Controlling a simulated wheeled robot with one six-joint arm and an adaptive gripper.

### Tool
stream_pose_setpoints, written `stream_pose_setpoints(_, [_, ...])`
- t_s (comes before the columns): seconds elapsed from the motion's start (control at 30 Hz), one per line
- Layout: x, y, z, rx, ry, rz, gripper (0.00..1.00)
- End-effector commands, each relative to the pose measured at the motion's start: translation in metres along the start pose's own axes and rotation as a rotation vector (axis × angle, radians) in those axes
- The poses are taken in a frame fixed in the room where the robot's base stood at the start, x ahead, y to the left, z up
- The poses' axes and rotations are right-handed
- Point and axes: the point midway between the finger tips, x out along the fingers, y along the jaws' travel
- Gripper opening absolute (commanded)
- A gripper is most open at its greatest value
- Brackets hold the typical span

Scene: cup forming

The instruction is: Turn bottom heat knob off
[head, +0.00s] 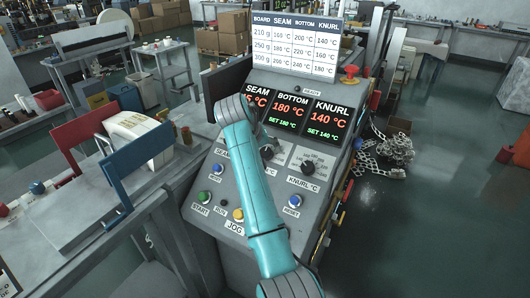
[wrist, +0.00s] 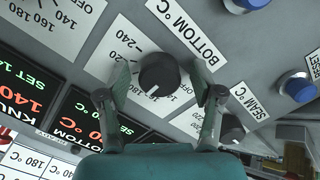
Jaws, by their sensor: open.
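In the wrist view the bottom heat knob (wrist: 160,72) is a round black dial with a white pointer mark, on a white scale plate beside the BOTTOM °C label (wrist: 182,34). The pointer aims down and left in that picture, away from the OFF mark near the knob's lower right. My gripper (wrist: 164,84) is open, one finger on each side of the knob; I cannot tell whether they touch it. In the head view my arm hides most of the bottom knob area. The BOTTOM display (head: 290,110) reads 180 °C, with SET 180 °C in green.
The KNURL knob (head: 308,166) lies right of my arm on the sloped panel. The SEAM knob (wrist: 232,131) sits close beside one finger. Blue reset buttons (wrist: 298,87), a red mushroom button (head: 349,72) and a settings chart (head: 295,45) are also on the machine.

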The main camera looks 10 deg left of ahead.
Motion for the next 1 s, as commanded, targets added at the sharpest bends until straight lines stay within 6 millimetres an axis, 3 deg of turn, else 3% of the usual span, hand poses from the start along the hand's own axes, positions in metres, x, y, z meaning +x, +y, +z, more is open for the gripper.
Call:
stream_pose_setpoints(0.27, [0.0015,-0.0002,0.0001,0.0,0.0,0.0,0.66])
stream_pose_setpoints(0.5, [0.0013,-0.0002,0.0001,0.0,0.0,0.0,0.09])
stream_pose_setpoints(0.53, [0.0013,-0.0002,0.0,0.0,0.0,0.0,0.06])
stream_pose_setpoints(1.0, [0.0013,-0.0006,0.0001,-0.112,0.0,0.009,0.06])
